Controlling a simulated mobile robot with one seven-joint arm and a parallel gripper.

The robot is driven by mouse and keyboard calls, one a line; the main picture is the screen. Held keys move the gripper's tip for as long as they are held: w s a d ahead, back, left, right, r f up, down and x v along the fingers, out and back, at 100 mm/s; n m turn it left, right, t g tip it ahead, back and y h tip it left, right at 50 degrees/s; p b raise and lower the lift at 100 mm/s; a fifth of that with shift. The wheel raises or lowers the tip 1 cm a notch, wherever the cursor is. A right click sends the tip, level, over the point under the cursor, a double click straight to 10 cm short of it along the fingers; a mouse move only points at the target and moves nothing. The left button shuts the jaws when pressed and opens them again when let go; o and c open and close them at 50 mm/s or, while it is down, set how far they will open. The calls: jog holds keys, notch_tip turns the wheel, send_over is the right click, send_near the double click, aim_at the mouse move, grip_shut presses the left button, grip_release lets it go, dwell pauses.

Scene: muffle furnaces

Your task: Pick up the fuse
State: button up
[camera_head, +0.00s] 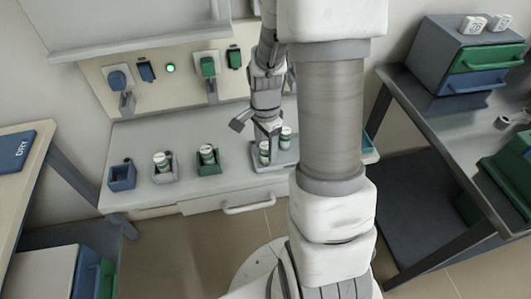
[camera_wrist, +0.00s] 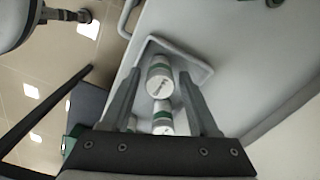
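Two white fuses with green bands stand in a grey tray (camera_head: 290,157) on the bench's right part. One fuse (camera_head: 265,152) is at the tray's left, the other (camera_head: 286,134) is behind it to the right. My gripper (camera_head: 270,138) is over the tray, pointing down. In the wrist view its two fingers (camera_wrist: 161,85) are spread, with gaps beside the fuses. The exact fingertip height is unclear.
A panel with blue and green switches (camera_head: 116,80) rises behind. A drawer handle (camera_head: 248,204) sticks out in front. Side tables flank the bench.

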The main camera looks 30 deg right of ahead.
grip_shut()
jog(key=shift+r, duration=0.1)
